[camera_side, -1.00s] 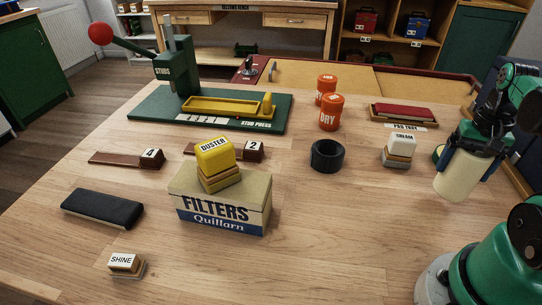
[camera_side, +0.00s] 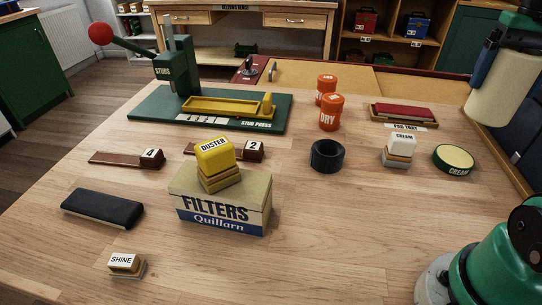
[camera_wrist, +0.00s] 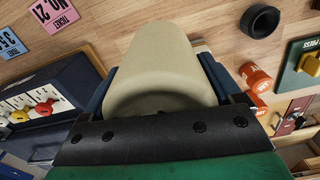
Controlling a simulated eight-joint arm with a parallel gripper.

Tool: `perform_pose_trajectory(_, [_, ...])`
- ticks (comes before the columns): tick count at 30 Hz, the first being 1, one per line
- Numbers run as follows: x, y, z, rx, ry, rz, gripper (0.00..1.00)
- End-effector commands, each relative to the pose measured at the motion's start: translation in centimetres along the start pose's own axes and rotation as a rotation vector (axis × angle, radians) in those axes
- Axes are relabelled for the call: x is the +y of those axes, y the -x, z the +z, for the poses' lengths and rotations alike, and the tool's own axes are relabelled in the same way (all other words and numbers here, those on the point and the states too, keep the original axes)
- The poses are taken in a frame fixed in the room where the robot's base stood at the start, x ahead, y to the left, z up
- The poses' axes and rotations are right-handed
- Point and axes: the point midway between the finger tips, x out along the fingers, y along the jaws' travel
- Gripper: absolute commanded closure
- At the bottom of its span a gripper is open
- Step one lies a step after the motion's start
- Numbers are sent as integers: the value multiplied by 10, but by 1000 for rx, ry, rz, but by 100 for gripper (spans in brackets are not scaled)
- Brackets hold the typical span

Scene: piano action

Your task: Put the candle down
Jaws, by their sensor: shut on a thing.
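The candle (camera_side: 494,98), a thick cream-coloured cylinder, hangs at the upper right of the side view, clear above the table. My gripper (camera_side: 498,68) is shut on it, with a dark blue finger showing on its left side; the upper part of the grip is cut off by the frame edge. In the wrist view the candle (camera_wrist: 160,60) fills the middle between the two blue fingers of my gripper (camera_wrist: 160,85). The wooden table (camera_side: 330,220) lies below.
A green-rimmed CREAM tin (camera_side: 454,158) and a CREAM block (camera_side: 400,149) stand below and left of the candle. A black ring (camera_side: 327,155), orange DRY tins (camera_side: 331,112) and a FILTERS box (camera_side: 222,206) stand further left. The front middle of the table is clear.

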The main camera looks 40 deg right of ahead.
Motion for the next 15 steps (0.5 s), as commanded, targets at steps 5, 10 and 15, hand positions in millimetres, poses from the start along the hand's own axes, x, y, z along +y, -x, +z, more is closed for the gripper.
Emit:
perform_pose_trajectory(5, [-51, 2, 7, 1, 218, -1, 88])
perform_pose_trajectory(10, [-107, 2, 30, 2, 475, -1, 88])
perform_pose_trajectory(15, [-154, 3, 68, 2, 730, -1, 88])
